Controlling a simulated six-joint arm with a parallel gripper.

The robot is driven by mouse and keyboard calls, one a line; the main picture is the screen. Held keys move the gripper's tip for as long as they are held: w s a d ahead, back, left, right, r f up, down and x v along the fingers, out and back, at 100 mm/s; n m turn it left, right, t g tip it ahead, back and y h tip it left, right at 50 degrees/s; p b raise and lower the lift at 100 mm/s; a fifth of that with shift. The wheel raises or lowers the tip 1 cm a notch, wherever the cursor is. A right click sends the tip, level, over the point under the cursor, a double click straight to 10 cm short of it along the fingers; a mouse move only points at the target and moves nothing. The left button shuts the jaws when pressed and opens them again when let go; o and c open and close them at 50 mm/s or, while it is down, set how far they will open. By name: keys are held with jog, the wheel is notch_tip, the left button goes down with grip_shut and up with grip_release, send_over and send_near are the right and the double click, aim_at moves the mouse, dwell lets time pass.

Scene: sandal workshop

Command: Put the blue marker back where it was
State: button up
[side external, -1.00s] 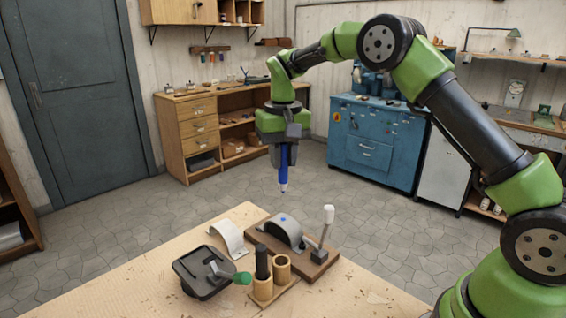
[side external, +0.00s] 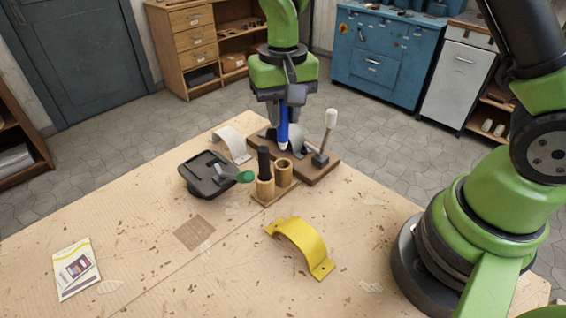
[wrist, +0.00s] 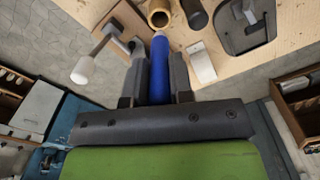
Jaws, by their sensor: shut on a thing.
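My gripper (side external: 283,112) is shut on the blue marker (side external: 283,130) and holds it upright, pale tip down. In the side view the marker stands in front of the grey curved strap (side external: 298,143) on the wooden fixture board (side external: 321,171), above and behind the marker stand (side external: 273,192). The stand has two wooden cups. One holds a black marker (side external: 264,161); the other cup (side external: 284,167) is open and empty. In the wrist view the blue marker (wrist: 160,70) sits between the fingers, its far end near the empty cup (wrist: 159,16). I cannot tell the exact gap.
A clamp lever with a white knob (side external: 331,118) rises right of the marker. A dark tray (side external: 205,182) with a green-ended tool lies left of the stand, a white strap (side external: 234,146) behind it. A yellow strap (side external: 302,247) and a card (side external: 76,268) lie in front.

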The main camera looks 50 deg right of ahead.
aim_at(283, 139)
notch_tip(283, 139, down, 8)
jog(key=shift+r, duration=0.1)
dwell(0.4)
jog(key=o, duration=0.4)
jog(key=shift+o, duration=0.2)
